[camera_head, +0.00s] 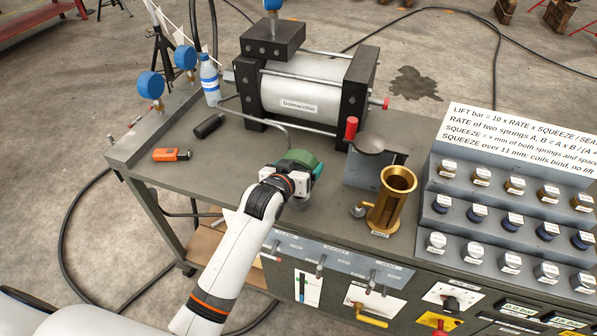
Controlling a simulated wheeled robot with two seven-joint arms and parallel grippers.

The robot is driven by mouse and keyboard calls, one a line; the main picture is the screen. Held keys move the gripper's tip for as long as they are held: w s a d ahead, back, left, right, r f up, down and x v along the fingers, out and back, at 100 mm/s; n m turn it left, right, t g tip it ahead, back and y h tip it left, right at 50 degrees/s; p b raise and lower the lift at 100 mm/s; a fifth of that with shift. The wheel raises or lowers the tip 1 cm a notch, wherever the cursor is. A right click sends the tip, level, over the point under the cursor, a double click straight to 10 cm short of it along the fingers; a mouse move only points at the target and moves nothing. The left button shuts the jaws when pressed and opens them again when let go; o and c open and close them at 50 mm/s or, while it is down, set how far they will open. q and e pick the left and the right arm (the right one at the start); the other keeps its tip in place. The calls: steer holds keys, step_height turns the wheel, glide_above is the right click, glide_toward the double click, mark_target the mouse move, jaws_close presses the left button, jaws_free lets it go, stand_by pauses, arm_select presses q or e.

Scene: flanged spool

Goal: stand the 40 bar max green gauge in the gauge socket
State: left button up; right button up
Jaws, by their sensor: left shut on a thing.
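The green gauge (303,158) is a round green body at the middle of the bench. My left gripper (308,172) is shut on it, and the gripper covers its near side and lower part. Its dial and any "40 bar" marking cannot be read. I cannot make out the gauge socket; a thin grey pipe (262,118) curves from the cylinder and ends behind the green gauge. Whether the gauge touches anything below is hidden. My right gripper is not in view.
A large cylinder (295,92) with black end blocks stands at the back. A brass cup (393,200) and spring rack (510,215) are at the right. Blue gauges (151,85), a bottle (210,80), a black cylinder (209,126) and an orange tool (171,154) are left.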

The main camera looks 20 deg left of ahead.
arm_select(q)
steer(key=shift+f, duration=1.05)
steer(key=o, duration=1.2)
steer(key=shift+c, duration=0.2)
steer(key=shift+s, duration=0.35)
steer(key=b+v, duration=0.1)
steer(key=v, duration=1)
steer(key=shift+r, duration=0.3)
steer(key=shift+s+a, duration=0.1)
